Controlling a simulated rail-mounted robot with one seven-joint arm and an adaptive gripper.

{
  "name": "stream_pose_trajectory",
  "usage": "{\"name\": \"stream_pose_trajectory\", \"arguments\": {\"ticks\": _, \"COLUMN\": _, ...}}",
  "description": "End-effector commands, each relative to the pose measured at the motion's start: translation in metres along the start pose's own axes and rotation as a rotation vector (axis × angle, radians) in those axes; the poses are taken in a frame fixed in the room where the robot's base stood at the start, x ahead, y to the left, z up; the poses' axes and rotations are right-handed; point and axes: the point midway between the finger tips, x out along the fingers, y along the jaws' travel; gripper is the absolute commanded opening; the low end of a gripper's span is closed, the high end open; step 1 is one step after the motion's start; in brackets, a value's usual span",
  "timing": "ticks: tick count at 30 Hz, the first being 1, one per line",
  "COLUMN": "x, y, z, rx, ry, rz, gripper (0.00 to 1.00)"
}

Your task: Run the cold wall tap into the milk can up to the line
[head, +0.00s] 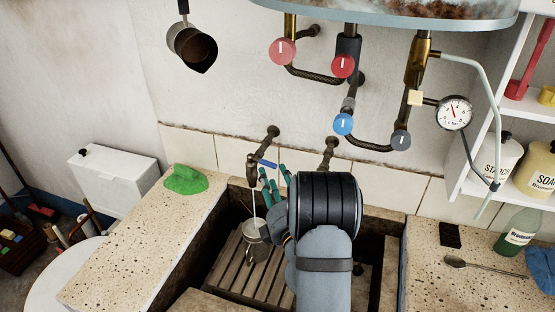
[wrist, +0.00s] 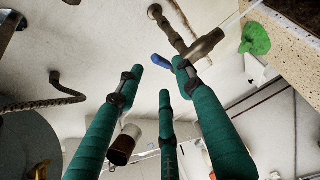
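The cold wall tap (head: 254,167) has a blue lever (head: 268,163) and sticks out from the tiled wall above the trough. A thin pale stream of water (head: 254,205) runs from its spout down to the metal milk can (head: 256,248). The can stands on the slatted rack in the trough, partly hidden by my arm; its line and water level cannot be made out. My gripper (head: 273,178) is beside the lever, its teal fingers spread and empty. In the wrist view, one fingertip of my gripper (wrist: 158,76) is close to the blue lever (wrist: 161,61); contact is unclear.
A second wall spout (head: 329,152) is right of the tap. Pipes with red and blue knobs (head: 342,124) and a gauge (head: 454,112) hang above. A green cloth (head: 185,180) lies on the left ledge; a spoon (head: 480,265) and green bottle (head: 517,231) are on the right.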

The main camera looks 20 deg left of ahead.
Motion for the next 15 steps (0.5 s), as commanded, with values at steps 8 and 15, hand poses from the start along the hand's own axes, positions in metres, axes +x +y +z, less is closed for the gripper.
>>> {"name": "stream_pose_trajectory", "arguments": {"ticks": 8, "x": 0.049, "y": 0.003, "z": 0.001, "rx": 0.0, "ry": -0.001, "rz": 0.001, "gripper": 0.36}}
{"name": "stream_pose_trajectory", "arguments": {"ticks": 15, "x": 0.068, "y": 0.001, "z": 0.0, "rx": 0.0, "ry": 0.0, "rz": 0.0, "gripper": 0.36}}
